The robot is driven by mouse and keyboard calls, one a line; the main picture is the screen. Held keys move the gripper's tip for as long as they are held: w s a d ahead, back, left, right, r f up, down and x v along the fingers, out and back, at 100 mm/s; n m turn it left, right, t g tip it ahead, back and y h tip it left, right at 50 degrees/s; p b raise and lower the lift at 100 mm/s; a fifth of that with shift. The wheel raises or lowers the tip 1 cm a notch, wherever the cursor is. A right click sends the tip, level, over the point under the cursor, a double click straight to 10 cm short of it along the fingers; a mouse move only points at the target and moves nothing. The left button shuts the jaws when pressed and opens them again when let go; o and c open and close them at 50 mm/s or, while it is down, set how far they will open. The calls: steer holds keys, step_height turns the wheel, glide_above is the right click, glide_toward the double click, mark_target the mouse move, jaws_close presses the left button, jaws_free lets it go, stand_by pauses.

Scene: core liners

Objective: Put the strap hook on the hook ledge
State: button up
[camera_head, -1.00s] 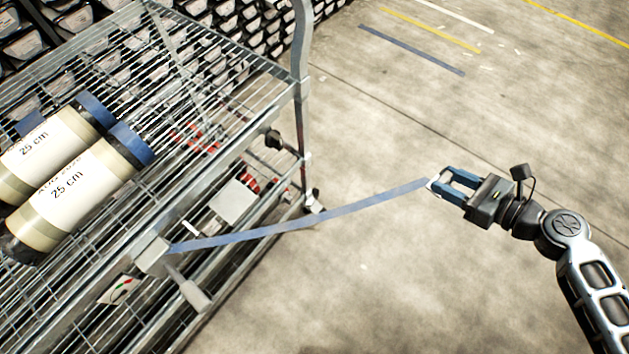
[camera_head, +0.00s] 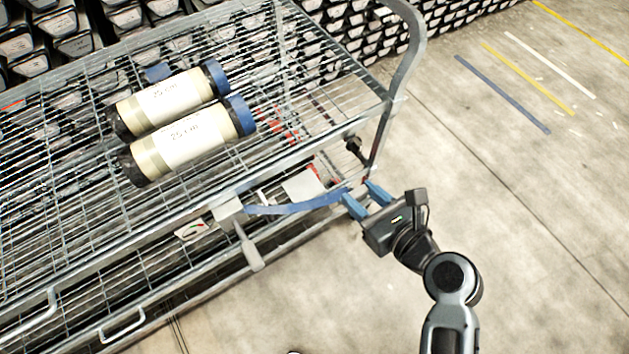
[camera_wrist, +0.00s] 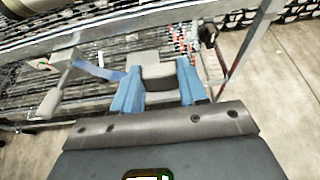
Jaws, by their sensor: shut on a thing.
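My gripper (camera_head: 359,193) is at the cart's right end, its blue fingers shut on the strap hook. In the wrist view a grey piece, seemingly the strap hook (camera_wrist: 158,77), sits between the fingers; in the head view it is mostly hidden. The blue strap (camera_head: 295,208) runs from the hook left to a grey ratchet (camera_head: 228,211) with a handle on the cart's near side. A pale plate (camera_head: 303,186) lies just left of and beyond the fingers. It may be the hook ledge, but I cannot tell for sure. I see no clear contact with it.
Two capped core tubes (camera_head: 190,137) lie side by side on the wire cart's upper deck (camera_head: 300,103). The cart's bent upright (camera_head: 386,125) and a black knob (camera_head: 353,146) stand close beyond my gripper. The concrete floor (camera_head: 510,220) to the right is clear.

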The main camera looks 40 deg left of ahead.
mark_target(362, 186)
steer(key=r, duration=0.1)
steer(key=w+a+r, duration=0.1)
steer(key=w+r, duration=0.1)
steer(key=shift+a, duration=0.25)
steer(key=a+f, duration=0.2)
steer(key=a, duration=0.1)
steer(key=s+a+f, duration=0.1)
steer(key=a+f, duration=0.1)
steer(key=a, duration=0.2)
steer(key=s+a+f, duration=0.1)
steer(key=a+f, duration=0.1)
steer(key=a, duration=0.2)
steer(key=shift+s+a+f, duration=0.15)
steer(key=shift+f, duration=0.25)
steer(key=shift+f+b, duration=0.55)
steer(key=shift+f, duration=1.45)
steer(key=o, duration=1.1)
steer(key=shift+f, duration=0.1)
steer(key=p+v, duration=0.1)
steer(key=v, duration=1.1)
